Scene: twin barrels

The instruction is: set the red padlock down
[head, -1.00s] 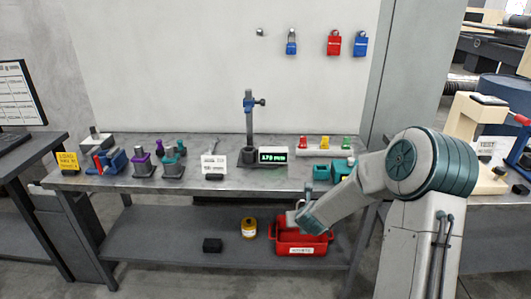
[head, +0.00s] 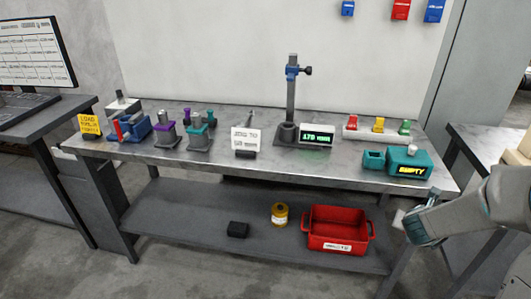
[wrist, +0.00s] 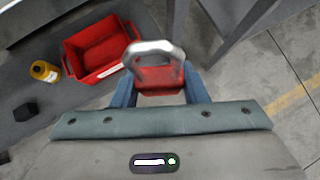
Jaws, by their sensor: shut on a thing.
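The red padlock (wrist: 160,92) shows in the wrist view, with a silver shackle and a red body. My gripper (wrist: 160,85) is shut on it, its blue fingers on either side of the body. The padlock is held in the air, with grey floor behind it and the red bin to its left. In the head view my gripper (head: 405,220) is at the lower right, to the right of the bin and below the bench top's right end. The padlock cannot be made out there.
The open red bin (head: 338,243) stands on the lower shelf (head: 180,225) and looks empty. A yellow can (head: 280,214) and a black block (head: 238,230) stand left of it. The bench top (head: 330,172) holds several fixtures.

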